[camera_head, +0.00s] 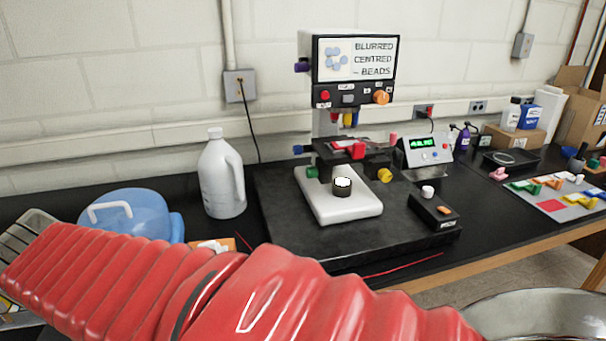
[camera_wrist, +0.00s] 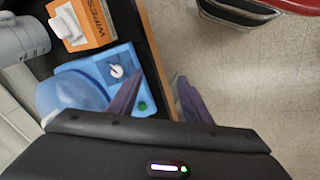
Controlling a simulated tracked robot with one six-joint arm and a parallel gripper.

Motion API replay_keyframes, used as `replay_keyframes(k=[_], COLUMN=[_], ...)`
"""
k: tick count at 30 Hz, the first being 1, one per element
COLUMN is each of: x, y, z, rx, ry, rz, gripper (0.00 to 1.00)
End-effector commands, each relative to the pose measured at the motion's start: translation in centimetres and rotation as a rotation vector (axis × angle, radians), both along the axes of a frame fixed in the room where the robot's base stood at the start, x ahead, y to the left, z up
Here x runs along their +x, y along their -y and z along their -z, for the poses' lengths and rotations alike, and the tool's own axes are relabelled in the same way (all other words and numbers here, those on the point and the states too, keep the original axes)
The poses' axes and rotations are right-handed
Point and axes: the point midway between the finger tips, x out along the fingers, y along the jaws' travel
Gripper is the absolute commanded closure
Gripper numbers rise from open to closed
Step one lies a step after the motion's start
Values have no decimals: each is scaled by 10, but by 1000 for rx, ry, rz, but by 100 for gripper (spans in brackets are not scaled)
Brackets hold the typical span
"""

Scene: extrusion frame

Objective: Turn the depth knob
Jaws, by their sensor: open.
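A bench instrument (camera_head: 320,240) stands on the black bench, with a screen (camera_head: 355,58) reading "BLURRED CENTRED – BEADS". Its visible knobs are purple (camera_head: 302,66), orange (camera_head: 381,97), blue (camera_head: 298,149), green (camera_head: 312,172) and yellow (camera_head: 385,175). Labels beside them are too small to read, so I cannot tell which is the depth knob. A dark cylinder with a bright top (camera_head: 342,186) sits on its white stage (camera_head: 340,211). My gripper (camera_wrist: 158,85) is open and empty in the wrist view, above the bench's front edge, away from the instrument.
A blue domed device (camera_head: 125,212) stands at left; the wrist view shows its dial (camera_wrist: 117,71). A white jug (camera_head: 221,175) stands left of the instrument. A wipes box (camera_wrist: 85,22) lies near the gripper. A small display unit (camera_head: 427,149) stands right of the instrument.

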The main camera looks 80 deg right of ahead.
Motion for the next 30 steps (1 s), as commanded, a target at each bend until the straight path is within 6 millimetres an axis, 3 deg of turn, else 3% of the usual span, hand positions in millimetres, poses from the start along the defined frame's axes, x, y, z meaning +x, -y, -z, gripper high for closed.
replay_keyframes(k=[14,30], x=[1,-35], y=[157,330], z=[-13,-28], rx=[-268,-405], ry=[-451,-1027], rz=[-10,-7], gripper=[55,55])
